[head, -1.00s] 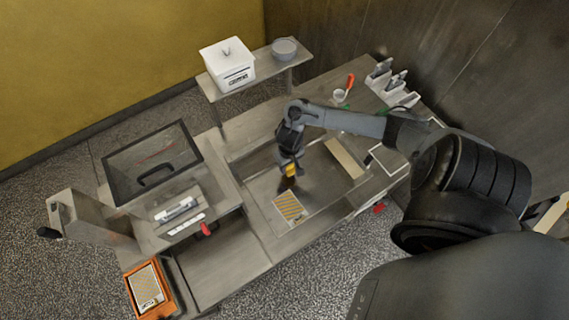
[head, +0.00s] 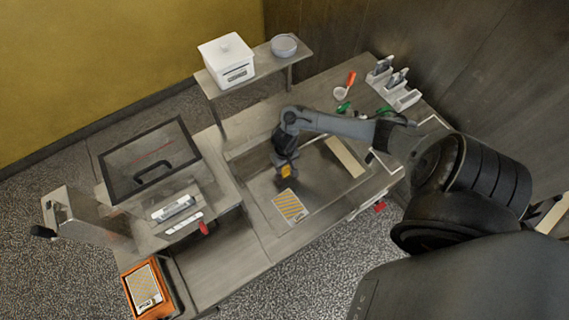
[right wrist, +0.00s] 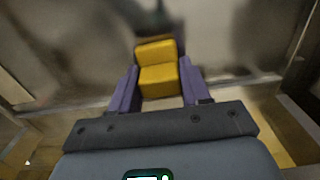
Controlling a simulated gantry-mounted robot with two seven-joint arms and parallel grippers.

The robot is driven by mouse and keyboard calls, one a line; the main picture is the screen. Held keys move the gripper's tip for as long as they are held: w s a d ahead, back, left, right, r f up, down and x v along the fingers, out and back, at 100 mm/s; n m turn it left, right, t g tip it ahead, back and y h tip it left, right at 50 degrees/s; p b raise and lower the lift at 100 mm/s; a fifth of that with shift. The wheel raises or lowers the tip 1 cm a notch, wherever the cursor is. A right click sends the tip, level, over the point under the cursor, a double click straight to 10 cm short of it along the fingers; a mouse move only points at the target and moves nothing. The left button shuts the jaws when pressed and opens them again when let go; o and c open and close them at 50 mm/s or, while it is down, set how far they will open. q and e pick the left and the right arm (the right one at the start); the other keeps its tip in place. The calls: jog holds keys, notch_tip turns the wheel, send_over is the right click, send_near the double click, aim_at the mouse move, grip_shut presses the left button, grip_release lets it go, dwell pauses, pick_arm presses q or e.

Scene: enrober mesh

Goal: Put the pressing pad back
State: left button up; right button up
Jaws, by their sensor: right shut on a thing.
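My right gripper (head: 287,166) is shut on a yellow block (right wrist: 158,78), which I take to be the grip of the pressing pad. In the right wrist view the block sits between the two purple fingers. The block also shows as a small yellow patch in the head view (head: 286,171). The pad's underside is hidden, and I cannot tell whether it touches the surface below. The gripper is over the shallow metal bay (head: 258,185), just behind a yellow-striped card (head: 290,206). My left gripper is not in view.
A beige strip (head: 345,157) lies at the bay's right. A dark-framed clear box (head: 152,160) and an orange tray (head: 148,290) stand left. A raised shelf (head: 252,66) holds a white box (head: 227,60) and grey bowls (head: 284,45). A white holder (head: 399,95) stands back right.

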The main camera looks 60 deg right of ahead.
jog(key=shift+f, duration=0.15)
jog(key=o, duration=0.9)
notch_tip(320, 180, up, 12)
jog(key=p, duration=0.4)
jog(key=shift+r, duration=0.2)
